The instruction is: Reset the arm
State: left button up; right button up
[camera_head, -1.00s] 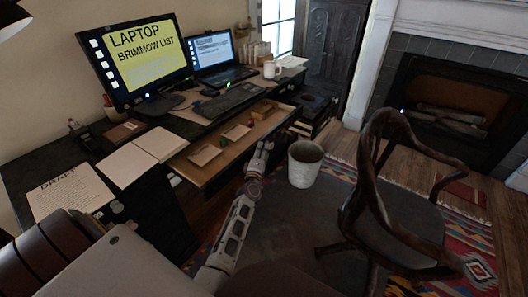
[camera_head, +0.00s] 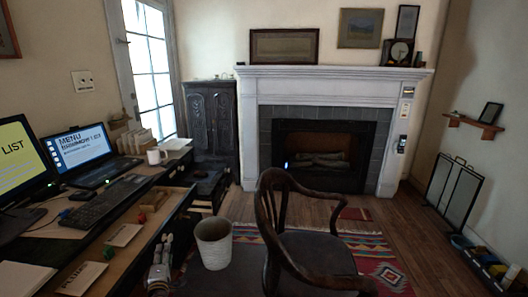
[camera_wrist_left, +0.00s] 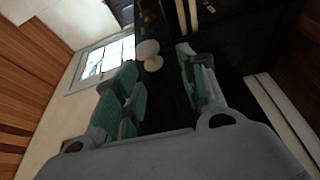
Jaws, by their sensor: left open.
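My left gripper (camera_head: 163,243) shows low in the head view, beside the open desk drawer and left of a pale waste bin. Its fingers point up in the picture and hold nothing. In the left wrist view the same gripper (camera_wrist_left: 157,62) has its two green-padded fingers apart, with dark space between them. Most of my left arm is below the head view's edge. My right gripper is in neither view.
The desk drawer (camera_head: 149,225) is pulled out and holds cards. The waste bin (camera_head: 214,245) stands on the floor right of the gripper. A wooden chair (camera_head: 318,258) is further right. A keyboard (camera_head: 106,203), laptop (camera_head: 83,152) and white mug (camera_head: 156,156) are on the desk. Floor before the fireplace (camera_head: 324,160) is open.

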aim_at(170, 239)
pick_arm(q)
jog(key=shift+n, duration=0.3)
jog(key=shift+w+d+r, duration=0.1)
jog(key=shift+w+r, duration=0.15)
jog(key=shift+w, duration=0.5)
jog(key=shift+w+d+r, duration=0.15)
jog(key=shift+w+r, duration=0.05)
jog(key=shift+w, duration=0.5)
jog(key=shift+w+d+r, duration=0.1)
jog(key=shift+w+r, duration=0.15)
jog(key=shift+w, duration=0.5)
jog(key=shift+d+f, duration=0.1)
